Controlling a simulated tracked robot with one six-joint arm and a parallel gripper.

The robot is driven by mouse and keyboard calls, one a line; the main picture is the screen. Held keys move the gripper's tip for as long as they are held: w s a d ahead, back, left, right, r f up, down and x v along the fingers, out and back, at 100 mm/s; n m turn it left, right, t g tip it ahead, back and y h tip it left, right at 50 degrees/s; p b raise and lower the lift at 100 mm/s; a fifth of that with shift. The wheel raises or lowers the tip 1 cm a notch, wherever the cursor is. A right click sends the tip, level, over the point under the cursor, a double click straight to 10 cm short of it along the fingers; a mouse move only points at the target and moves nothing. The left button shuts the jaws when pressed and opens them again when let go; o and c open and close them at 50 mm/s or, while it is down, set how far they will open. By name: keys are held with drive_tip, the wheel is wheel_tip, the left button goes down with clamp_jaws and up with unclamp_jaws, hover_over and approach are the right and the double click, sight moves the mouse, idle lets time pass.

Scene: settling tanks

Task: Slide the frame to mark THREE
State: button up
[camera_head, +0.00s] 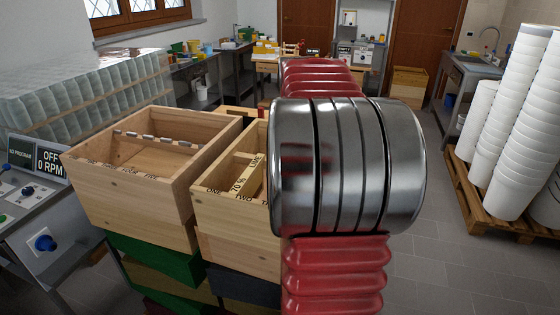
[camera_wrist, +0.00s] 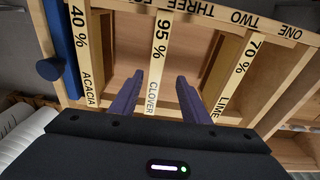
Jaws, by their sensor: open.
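In the wrist view a wooden box holds three labelled frames. The acacia frame (camera_wrist: 84,55), marked 40 %, is at the left, the clover frame (camera_wrist: 159,60), marked 95 %, in the middle, and the lime frame (camera_wrist: 236,75), marked 70 %, at the right. The far rim (camera_wrist: 243,18) carries ONE, TWO, THREE and a cut-off word, from right to left. The clover bar's far end is near THREE, on its left. My gripper (camera_wrist: 160,77) is open, its purple fingers on either side of the clover bar. The head view shows part of the box (camera_head: 232,206); my arm hides the rest.
A blue bar (camera_wrist: 58,45) lies beside the acacia frame. Open gaps lie between the frames. A second wooden box (camera_head: 130,190) with metal clips stands left of this one. A control panel (camera_head: 35,225) is farther left; white tubs (camera_head: 515,130) on a pallet stand right.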

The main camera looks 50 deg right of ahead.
drive_tip(key=shift+s+d+f, duration=0.1)
drive_tip(key=shift+s+d, duration=0.1)
drive_tip(key=shift+d, duration=0.3)
drive_tip(key=shift+f, duration=0.1)
drive_tip(key=f, duration=0.4)
drive_tip(key=d+f, duration=0.1)
drive_tip(key=f, duration=0.8)
drive_tip(key=shift+w+d+f, duration=0.2)
drive_tip(key=shift+w+f, duration=0.1)
drive_tip(key=shift+w, duration=0.1)
drive_tip(key=shift+c, duration=0.2)
clamp_jaws()
drive_tip(key=shift+w, duration=0.1)
idle(0.3)
drive_tip(key=shift+w+a, duration=0.35)
drive_tip(key=shift+w, duration=0.4)
drive_tip(key=shift+w+a, duration=0.35)
drive_tip(key=shift+w, duration=0.35)
